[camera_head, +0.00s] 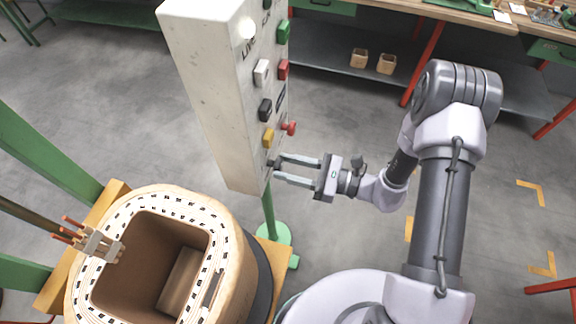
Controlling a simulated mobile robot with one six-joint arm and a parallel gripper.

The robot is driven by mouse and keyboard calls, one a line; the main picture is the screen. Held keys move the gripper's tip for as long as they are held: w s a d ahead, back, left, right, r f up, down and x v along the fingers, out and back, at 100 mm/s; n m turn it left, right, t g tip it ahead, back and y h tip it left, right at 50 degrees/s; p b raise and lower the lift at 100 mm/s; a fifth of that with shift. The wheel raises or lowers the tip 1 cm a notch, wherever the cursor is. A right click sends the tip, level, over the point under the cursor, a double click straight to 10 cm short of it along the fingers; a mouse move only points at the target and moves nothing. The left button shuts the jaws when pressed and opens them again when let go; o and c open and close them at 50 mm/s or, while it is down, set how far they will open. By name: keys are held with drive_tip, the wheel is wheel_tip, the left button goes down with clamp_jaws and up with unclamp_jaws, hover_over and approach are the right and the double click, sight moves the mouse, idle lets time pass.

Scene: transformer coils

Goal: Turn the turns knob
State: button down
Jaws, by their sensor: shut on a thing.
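A tall pale control box (215,90) stands tilted in the picture at upper centre, with coloured buttons on its right face. My gripper (279,168) reaches in from the right, at the lower end of that face. Its two fingers are shut on a small dark knob (271,164) below the yellow button. The fingertips cover most of the knob, so its marking and angle are hidden.
A red button (290,128) sticks out just above my gripper. A large wound coil (232,250) stands at lower left near the box's green post (269,212). A workbench (450,12) runs along the back. Grey floor is open at right.

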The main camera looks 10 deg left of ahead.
drive_tip(key=shift+f+n+b, duration=0.1)
drive_tip(key=shift+n+b, duration=3.35)
drive_tip(key=shift+n, duration=0.85)
drive_tip(key=c, duration=0.9)
unclamp_jaws()
drive_tip(key=d+p, duration=0.1)
drive_tip(key=d, duration=0.4)
drive_tip(key=s+d+p, duration=0.1)
drive_tip(key=d, duration=0.5)
drive_tip(key=d+p, duration=0.1)
drive_tip(key=d, duration=0.5)
drive_tip(key=shift+s+d, duration=0.2)
